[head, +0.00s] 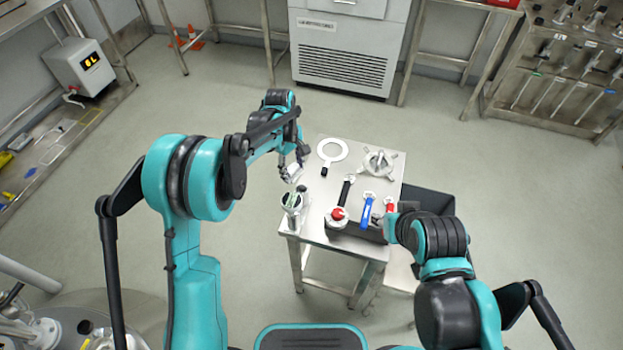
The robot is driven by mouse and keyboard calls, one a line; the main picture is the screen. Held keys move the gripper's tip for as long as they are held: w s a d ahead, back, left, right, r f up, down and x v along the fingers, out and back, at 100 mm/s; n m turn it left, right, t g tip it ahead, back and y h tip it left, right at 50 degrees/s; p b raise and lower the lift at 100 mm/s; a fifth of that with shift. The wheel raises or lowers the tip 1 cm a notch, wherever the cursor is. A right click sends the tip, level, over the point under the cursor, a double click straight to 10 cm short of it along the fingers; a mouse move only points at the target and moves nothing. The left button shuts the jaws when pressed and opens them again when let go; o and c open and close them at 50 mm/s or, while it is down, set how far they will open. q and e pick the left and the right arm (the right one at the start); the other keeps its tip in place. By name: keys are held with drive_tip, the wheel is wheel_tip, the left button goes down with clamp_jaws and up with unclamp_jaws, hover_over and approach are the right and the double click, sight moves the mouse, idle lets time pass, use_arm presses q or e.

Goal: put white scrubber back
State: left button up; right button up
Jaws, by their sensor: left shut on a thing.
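My left gripper (294,166) reaches in above the left edge of the small metal table (394,164). It is shut on a small pale thing (291,173), which looks like the white scrubber; the fingers hide part of it. Just below in the picture, a metal cup (291,205) with something green at its mouth stands at the table's left front corner. The held thing appears close above the cup; whether they touch I cannot tell. My right gripper is hidden behind its own arm at the table's front right.
A dark bin (428,200) stands right of the table. The surrounding floor is open.

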sight(310, 185)
use_arm(q)
drive_tip(key=w+d+n, duration=0.3)
drive_tip(key=d+n, duration=0.1)
drive_tip(key=d, duration=0.1)
wheel_tip(310, 185, down, 9)
drive_tip(key=b, duration=0.3)
drive_tip(key=shift+r, duration=0.1)
drive_tip(key=shift+f, duration=0.25)
drive_tip(key=o, duration=1)
drive_tip(key=shift+o, duration=0.2)
drive_tip(key=shift+r, duration=0.1)
